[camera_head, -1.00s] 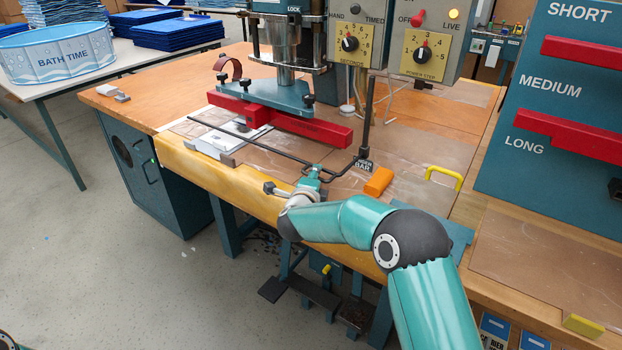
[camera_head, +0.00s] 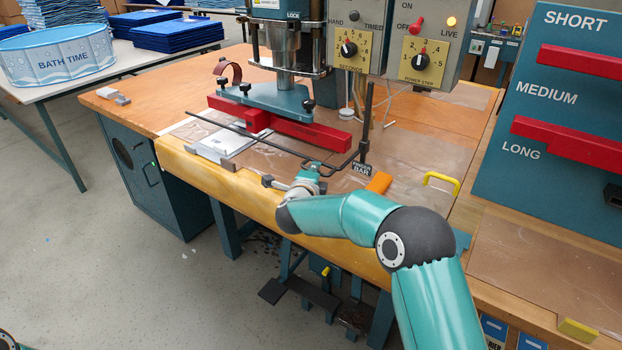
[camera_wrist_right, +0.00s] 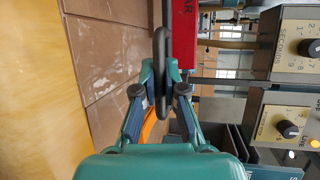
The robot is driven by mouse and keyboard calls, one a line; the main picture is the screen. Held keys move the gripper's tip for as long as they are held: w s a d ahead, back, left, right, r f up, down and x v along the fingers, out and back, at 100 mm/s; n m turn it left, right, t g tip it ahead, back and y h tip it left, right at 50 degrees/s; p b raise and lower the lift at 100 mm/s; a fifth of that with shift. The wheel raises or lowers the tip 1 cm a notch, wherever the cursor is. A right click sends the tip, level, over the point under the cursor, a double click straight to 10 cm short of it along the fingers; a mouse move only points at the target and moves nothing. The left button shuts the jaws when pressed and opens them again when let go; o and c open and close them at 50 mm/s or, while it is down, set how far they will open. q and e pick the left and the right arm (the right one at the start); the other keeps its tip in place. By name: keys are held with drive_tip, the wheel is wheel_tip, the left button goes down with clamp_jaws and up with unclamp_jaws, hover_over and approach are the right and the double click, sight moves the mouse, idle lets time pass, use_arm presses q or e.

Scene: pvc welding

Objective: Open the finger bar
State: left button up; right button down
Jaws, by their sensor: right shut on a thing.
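The finger bar (camera_head: 250,136) is a thin black bent rod in front of the red welding bar, with its upright post at the right. My right gripper (camera_head: 312,168) is at the bar's near right bend, over the bench's front edge. In the wrist view, the jaws (camera_wrist_right: 163,88) are shut around the black loop of the bar (camera_wrist_right: 163,65). The fingertips partly hide the grip. My left gripper is not in view.
The red welding bar (camera_head: 320,135) hangs under the press just behind the finger bar. A white piece (camera_head: 222,142) lies on the bench at the left. An orange block (camera_head: 379,183) and a yellow handle (camera_head: 441,180) are to the right of my gripper.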

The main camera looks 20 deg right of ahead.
wheel_tip(320, 180, up, 16)
drive_tip(key=p, duration=0.7)
drive_tip(key=shift+f+p, duration=0.2)
drive_tip(key=shift+p, duration=0.1)
drive_tip(key=c, duration=1.2)
unclamp_jaws()
drive_tip(key=shift+f, duration=0.1)
drive_tip(key=v, duration=1.2)
drive_tip(key=shift+f, duration=0.15)
